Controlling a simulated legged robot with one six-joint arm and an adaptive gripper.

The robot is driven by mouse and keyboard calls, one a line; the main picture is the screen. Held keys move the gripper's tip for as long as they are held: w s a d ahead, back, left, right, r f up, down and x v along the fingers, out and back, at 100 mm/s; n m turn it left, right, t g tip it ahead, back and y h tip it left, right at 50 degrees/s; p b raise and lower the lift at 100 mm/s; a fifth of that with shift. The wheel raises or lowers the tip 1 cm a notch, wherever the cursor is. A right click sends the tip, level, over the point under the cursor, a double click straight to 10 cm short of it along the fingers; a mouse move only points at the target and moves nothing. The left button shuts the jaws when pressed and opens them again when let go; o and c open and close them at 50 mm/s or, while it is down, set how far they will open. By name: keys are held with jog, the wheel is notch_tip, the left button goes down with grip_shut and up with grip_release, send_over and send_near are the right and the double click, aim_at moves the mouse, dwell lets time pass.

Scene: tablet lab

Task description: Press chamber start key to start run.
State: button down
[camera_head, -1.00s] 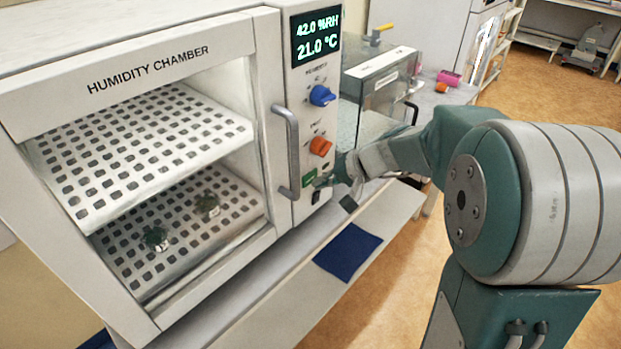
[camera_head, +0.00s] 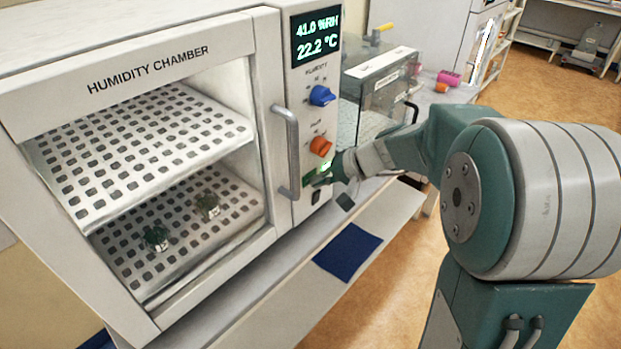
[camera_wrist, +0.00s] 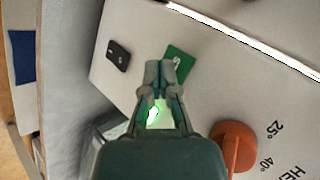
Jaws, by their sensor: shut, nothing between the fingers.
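The humidity chamber (camera_head: 148,56) stands at the left with its glass door shut. Its green start key (camera_head: 308,178) is low on the control panel, partly hidden by my gripper (camera_head: 324,179). In the wrist view, my gripper (camera_wrist: 169,70) is shut and empty, with its fingertips over the near edge of the green key (camera_wrist: 181,62). They look to be touching or very close; I cannot tell which. A bright green lamp (camera_wrist: 152,115) glows between the fingers, and its glow shows in the head view. The display (camera_head: 316,37) reads 41.0 %RH and 22.2 °C.
An orange knob (camera_head: 320,146) and a blue knob (camera_head: 321,96) sit above the key. A black switch (camera_head: 315,197) is below it. The door handle (camera_head: 287,152) juts out just left. A clear box (camera_head: 378,95) stands behind my forearm.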

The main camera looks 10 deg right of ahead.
jog(key=shift+d, duration=0.1)
dwell(0.3)
jog(key=shift+s+d, duration=0.3)
jog(key=shift+s, duration=0.25)
jog(key=shift+s+d, duration=0.1)
jog(key=s+d, duration=0.1)
jog(key=s, duration=0.1)
jog(key=s+d, duration=0.1)
jog(key=s, duration=0.1)
jog(key=shift+d, duration=0.4)
dwell(0.5)
jog(key=s+r+n+h, duration=0.2)
jog(key=s+h, duration=0.2)
jog(key=s, duration=0.5)
jog(key=s+a+r+n+h, duration=0.1)
jog(key=s+r+h, duration=0.2)
jog(key=s, duration=0.7)
jog(key=shift+a+r+n+t+h, duration=0.3)
jog(key=shift+n+h, duration=0.1)
jog(key=shift+h, duration=0.3)
